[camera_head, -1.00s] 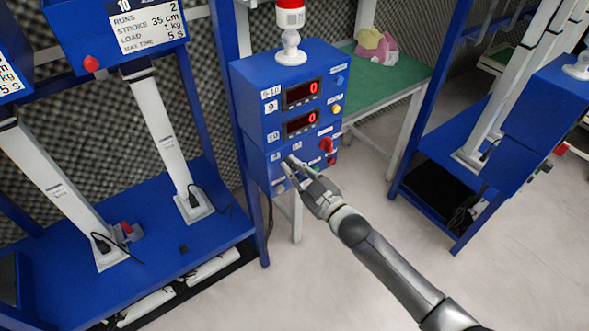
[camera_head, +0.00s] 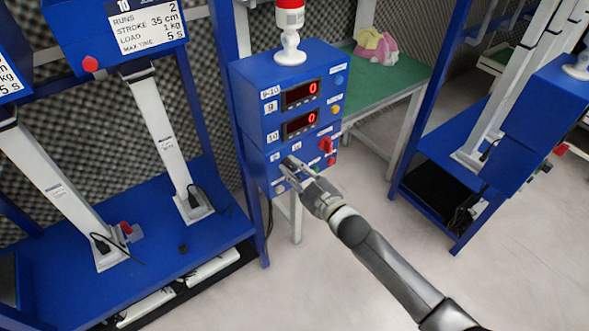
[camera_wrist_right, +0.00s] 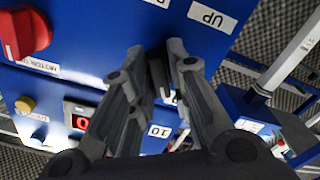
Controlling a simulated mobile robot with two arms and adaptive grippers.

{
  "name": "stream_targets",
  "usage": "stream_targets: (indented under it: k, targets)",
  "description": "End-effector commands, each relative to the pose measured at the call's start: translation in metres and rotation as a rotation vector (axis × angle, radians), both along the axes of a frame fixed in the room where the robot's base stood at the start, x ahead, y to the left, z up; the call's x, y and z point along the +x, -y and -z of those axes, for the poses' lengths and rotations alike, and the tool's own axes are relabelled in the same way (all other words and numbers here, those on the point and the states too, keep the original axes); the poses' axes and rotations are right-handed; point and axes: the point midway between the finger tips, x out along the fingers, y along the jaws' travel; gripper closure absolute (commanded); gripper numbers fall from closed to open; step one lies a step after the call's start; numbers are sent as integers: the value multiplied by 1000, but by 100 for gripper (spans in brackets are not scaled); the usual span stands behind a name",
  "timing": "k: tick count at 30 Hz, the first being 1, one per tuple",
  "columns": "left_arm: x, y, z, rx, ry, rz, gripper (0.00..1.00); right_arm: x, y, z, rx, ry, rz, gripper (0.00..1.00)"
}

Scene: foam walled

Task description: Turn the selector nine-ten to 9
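The blue control box (camera_head: 290,120) stands in the middle of the head view, with labels 9-10, 9 and 10 on its front. My right gripper (camera_head: 287,168) reaches from the lower right to the lower left part of that front. In the right wrist view, a dark knob, seemingly the selector nine-ten (camera_wrist_right: 158,72), sits between the fingertips of my right gripper (camera_wrist_right: 157,55). The fingers look closed in on its two sides. The fingers hide much of the knob, and its pointer cannot be read. My left gripper is not in view.
A red knob (camera_wrist_right: 25,32) sits beside the gripper on the panel. Two red displays (camera_head: 301,93) showing 0 are above. A beacon (camera_head: 290,30) tops the box. Blue frames stand left and right; a green table (camera_head: 385,84) is behind. The floor at right is clear.

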Motion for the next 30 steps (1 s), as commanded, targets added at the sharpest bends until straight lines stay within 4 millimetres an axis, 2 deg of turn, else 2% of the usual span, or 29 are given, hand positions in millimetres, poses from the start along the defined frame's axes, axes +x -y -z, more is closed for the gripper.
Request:
stream_targets:
  k: [1,3,12,16,20,30]
  targets:
    - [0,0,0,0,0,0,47,0,0,0,1,-1,0,72]
    - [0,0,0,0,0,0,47,0,0,0,1,-1,0,66]
    - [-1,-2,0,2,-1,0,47,0,0,0,3,-1,-1,66]
    - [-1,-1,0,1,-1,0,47,-7,5,1,3,-2,0,66]
    - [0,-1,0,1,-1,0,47,-21,15,1,2,-3,0,66]
    - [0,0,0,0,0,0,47,-75,54,1,1,-4,0,66]
